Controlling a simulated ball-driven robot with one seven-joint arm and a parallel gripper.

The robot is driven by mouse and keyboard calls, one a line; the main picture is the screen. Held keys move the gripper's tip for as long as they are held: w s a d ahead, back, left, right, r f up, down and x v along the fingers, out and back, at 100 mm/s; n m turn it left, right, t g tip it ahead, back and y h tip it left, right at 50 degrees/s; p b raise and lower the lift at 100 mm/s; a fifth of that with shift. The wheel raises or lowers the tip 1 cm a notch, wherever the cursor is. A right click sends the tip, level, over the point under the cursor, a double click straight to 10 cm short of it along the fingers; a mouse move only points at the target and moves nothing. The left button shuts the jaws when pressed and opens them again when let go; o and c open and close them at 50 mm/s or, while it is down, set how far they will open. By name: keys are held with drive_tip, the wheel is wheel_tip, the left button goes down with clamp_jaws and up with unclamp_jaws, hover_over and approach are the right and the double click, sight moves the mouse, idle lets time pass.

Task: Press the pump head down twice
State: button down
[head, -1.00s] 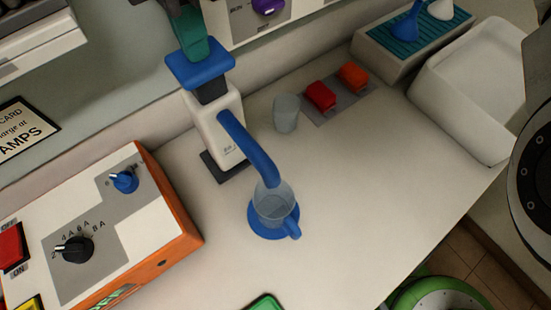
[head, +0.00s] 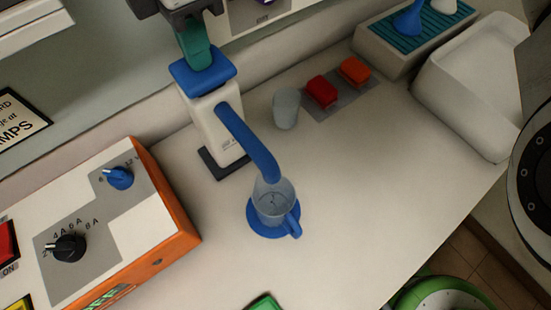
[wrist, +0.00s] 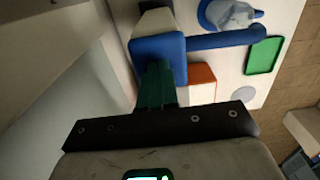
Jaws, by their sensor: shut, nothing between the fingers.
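The pump is a white bottle (head: 214,118) with a square blue pump head (head: 203,72) and a curved blue spout (head: 250,145). The head sits low, close against the bottle's top, with almost no dark stem showing. My gripper (head: 200,64) has green fingers, shut and empty, with their tips at the top of the head. In the wrist view the fingers (wrist: 157,88) reach the blue head (wrist: 158,52). A clear jug (head: 272,205) with a blue handle stands on a blue disc (head: 255,227) under the spout. Its contents are hard to make out.
An orange and white charger box (head: 110,215) with knobs stands at left. A clear cup (head: 286,108) and red (head: 321,92) and orange (head: 354,71) blocks stand behind the jug. A white basin (head: 470,90) is at right. The bench's right middle is clear.

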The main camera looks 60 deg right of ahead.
drive_tip(key=shift+f, duration=0.4)
drive_tip(key=shift+r, duration=0.1)
drive_tip(key=shift+r+p, duration=2.8)
drive_tip(key=shift+p, duration=0.05)
drive_tip(key=shift+f, duration=0.2)
